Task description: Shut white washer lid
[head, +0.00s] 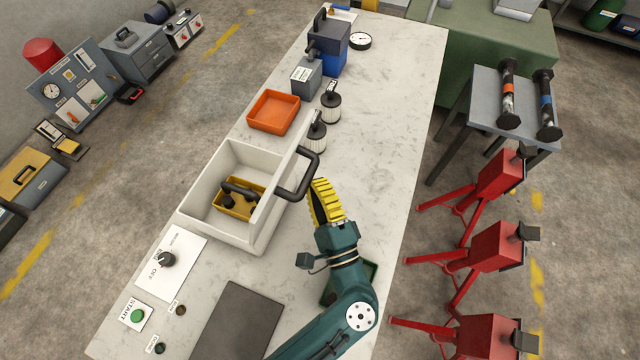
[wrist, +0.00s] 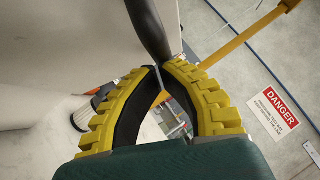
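The white washer (head: 205,185) is an open-topped box on the bench. Its lid (head: 282,165) stands upright along the right side, with a dark loop handle (head: 313,168) on its outer face. My gripper (head: 317,184) has yellow ribbed fingers and is just right of the handle. In the wrist view, the fingertips (wrist: 163,66) come together with a narrow gap between the fingers. The dark handle (wrist: 150,27) runs right at the tips, and nothing shows held between the fingers. I cannot tell whether they touch the handle.
A yellow tray (head: 229,206) with dark parts sits inside the washer. An orange tray (head: 273,112) and ribbed cylinders (head: 330,107) stand behind it. A control panel (head: 172,265) lies in front. The bench top right of the cylinders is clear.

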